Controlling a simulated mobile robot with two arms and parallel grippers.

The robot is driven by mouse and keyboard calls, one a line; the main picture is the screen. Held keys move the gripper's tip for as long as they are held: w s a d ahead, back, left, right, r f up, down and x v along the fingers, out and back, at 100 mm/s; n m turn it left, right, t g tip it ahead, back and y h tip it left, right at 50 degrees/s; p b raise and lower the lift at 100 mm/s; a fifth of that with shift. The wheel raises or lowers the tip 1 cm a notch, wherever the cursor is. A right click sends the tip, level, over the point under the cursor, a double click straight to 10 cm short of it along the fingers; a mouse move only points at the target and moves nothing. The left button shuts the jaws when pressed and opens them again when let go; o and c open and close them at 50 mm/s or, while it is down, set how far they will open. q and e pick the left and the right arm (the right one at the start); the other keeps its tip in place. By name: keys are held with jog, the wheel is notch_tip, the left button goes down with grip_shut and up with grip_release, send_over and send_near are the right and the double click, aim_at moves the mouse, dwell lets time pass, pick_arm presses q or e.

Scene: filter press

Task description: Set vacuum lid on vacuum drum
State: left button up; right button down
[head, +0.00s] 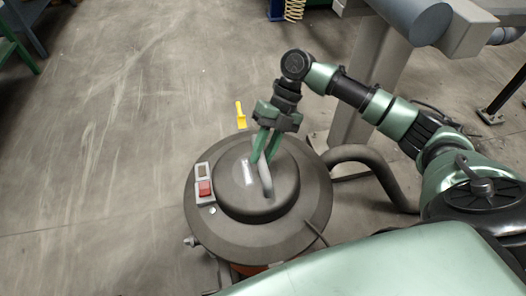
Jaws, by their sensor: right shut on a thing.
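The vacuum lid (300,213) is a dark grey disc with a raised round dome and a handle (266,180) on top. It lies over the vacuum drum (252,269), of which only a small orange-red strip shows below the front rim. I cannot tell whether the lid is fully seated on it. My right gripper (262,158) comes down from above and is shut on the lid's handle. A red switch (204,188) in a grey box sits on the lid's left side. My left gripper is not in view.
A thick grey hose (375,158) curves out to the right of the vacuum. A yellow piece (241,115) shows just behind the lid. A grey machine post (370,75) stands behind right. The concrete floor (110,130) at left is clear.

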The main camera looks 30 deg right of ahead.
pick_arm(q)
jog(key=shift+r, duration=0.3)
pick_arm(e)
jog(key=c, duration=1.2)
grip_release()
jog(key=shift+o, duration=0.2)
jog(key=shift+s+f, duration=0.1)
jog(key=shift+f, duration=0.15)
jog(key=shift+d+r, duration=0.25)
jog(key=shift+r, duration=0.15)
jog(key=v, duration=0.3)
jog(key=shift+a+p, duration=0.1)
jog(key=shift+p, duration=0.2)
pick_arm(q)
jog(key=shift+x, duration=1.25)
pick_arm(e)
jog(key=v, duration=0.4)
jog(key=shift+r, duration=0.15)
